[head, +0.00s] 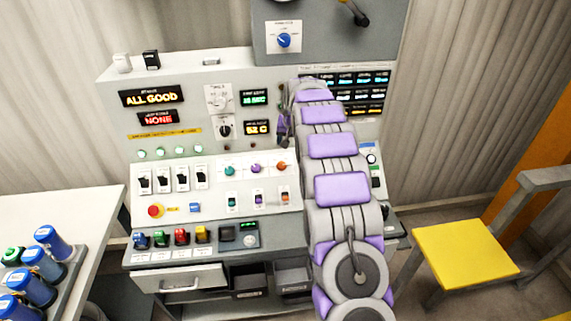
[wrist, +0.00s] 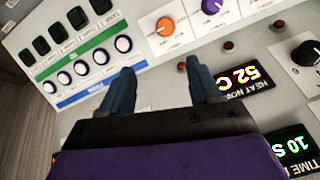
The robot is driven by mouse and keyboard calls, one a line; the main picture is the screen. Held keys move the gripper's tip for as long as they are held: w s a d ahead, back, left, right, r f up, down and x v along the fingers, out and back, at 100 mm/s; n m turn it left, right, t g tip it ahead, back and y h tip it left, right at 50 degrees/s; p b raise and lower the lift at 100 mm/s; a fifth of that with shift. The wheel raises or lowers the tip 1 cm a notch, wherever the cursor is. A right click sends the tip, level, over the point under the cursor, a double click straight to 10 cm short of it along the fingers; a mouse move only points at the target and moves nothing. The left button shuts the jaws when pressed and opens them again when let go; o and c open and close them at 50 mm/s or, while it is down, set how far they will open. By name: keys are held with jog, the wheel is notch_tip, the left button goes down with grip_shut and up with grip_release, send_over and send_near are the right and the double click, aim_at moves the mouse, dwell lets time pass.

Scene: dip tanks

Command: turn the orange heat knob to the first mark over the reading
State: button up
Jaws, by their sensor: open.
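The orange heat knob (head: 281,166) is at the right end of a row of three knobs on the sloped panel. In the wrist view, turned upside down, the orange knob (wrist: 165,26) sits on a white plate with small marks around it; I cannot read its setting. The heat reading (wrist: 245,77) shows 52 C; in the head view the reading (head: 258,128) is yellow. My gripper (wrist: 161,76) is open and empty, its two dark blue fingers apart, with the knob beyond the fingertips. In the head view my arm mostly hides the gripper.
A purple knob (wrist: 211,6) is beside the orange one, and a black knob (wrist: 305,54) lies further right. Round white buttons (wrist: 102,56) are at the left in the wrist view. Switches (head: 284,196) are below the knobs. A yellow stool (head: 465,250) stands at the right.

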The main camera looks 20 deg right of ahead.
notch_tip(320, 180, down, 3)
jog(key=w+a, duration=0.2)
jog(key=b, duration=0.2)
send_over(284, 163)
jog(key=s, duration=0.3)
notch_tip(284, 163, down, 7)
jog(key=f, duration=0.1)
jog(key=w+a+f, duration=0.1)
jog(key=f, duration=0.1)
jog(key=w+a+f+b, duration=0.1)
jog(key=shift+w+f, duration=0.15)
jog(key=shift+f, duration=0.05)
jog(key=shift+w+d+f, duration=0.1)
jog(key=shift+d+f, duration=0.25)
jog(key=shift+f, duration=0.05)
jog(key=shift+d+f, duration=0.15)
jog(key=shift+d, duration=0.4)
jog(key=shift+a, duration=0.35)
jog(key=shift+c, duration=0.5)
jog(key=shift+a, duration=0.35)
jog(key=c, duration=0.3)
jog(key=shift+d, duration=0.35)
jog(key=c, duration=0.6)
jog(key=shift+c, duration=0.2)
